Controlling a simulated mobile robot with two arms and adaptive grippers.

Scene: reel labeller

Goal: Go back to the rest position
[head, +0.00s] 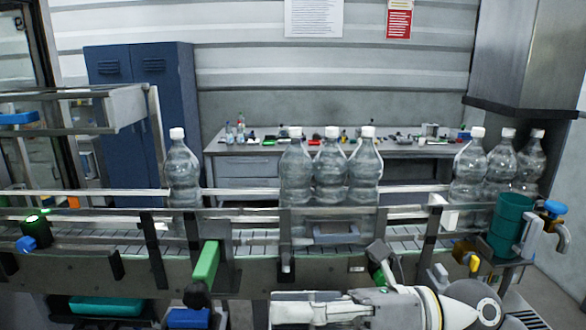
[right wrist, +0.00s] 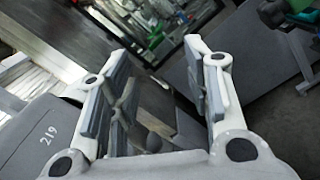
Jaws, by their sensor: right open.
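My right gripper (head: 290,308) is low at the front of the conveyor in the head view, its arm coming in from the lower right and its fingers pointing left. The right wrist view shows the same gripper (right wrist: 160,68) open, two padded fingers spread wide, with nothing held between them. My left gripper is not in view.
A conveyor (head: 100,262) with a guard rail crosses the view just beyond my right arm. Clear white-capped bottles (head: 183,172) stand upright on it. A green handle (head: 205,265) sticks out at the front. A green cylinder (head: 510,226) and tap (head: 556,225) are at the right.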

